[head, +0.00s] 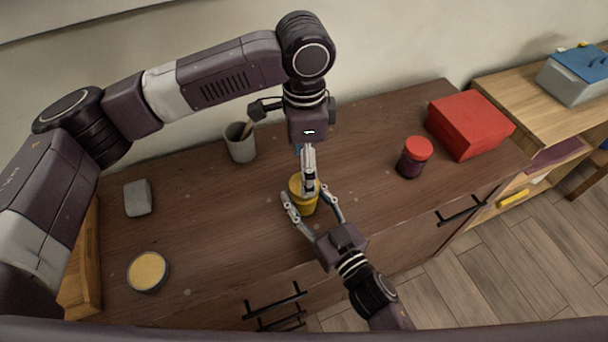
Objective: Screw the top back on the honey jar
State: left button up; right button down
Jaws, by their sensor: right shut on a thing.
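A yellow jar (308,208), which looks like the honey jar, stands upright on the dark wooden cabinet top. Its upper part is yellow too (295,184); whether that is a separate top I cannot tell. My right gripper (304,194) reaches in from the lower right and is shut on the jar, one finger on each side. My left gripper (309,184) points straight down over the jar's top, with its fingers close together in this view. It hides part of the top. Whether it grips anything I cannot tell.
A dark jar with a red lid (414,158) and a red box (470,124) stand to the right. A grey cup with a utensil (240,144) is behind left. A grey block (137,198) and a round yellow-topped container (148,271) are at left. The cabinet's front edge is near.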

pick_arm(q)
notch_tip(320, 180, up, 7)
dwell(0.3)
jog(key=shift+r, duration=0.1)
pick_arm(e)
jog(key=c, duration=0.9)
grip_release()
jog(key=v, duration=1.2)
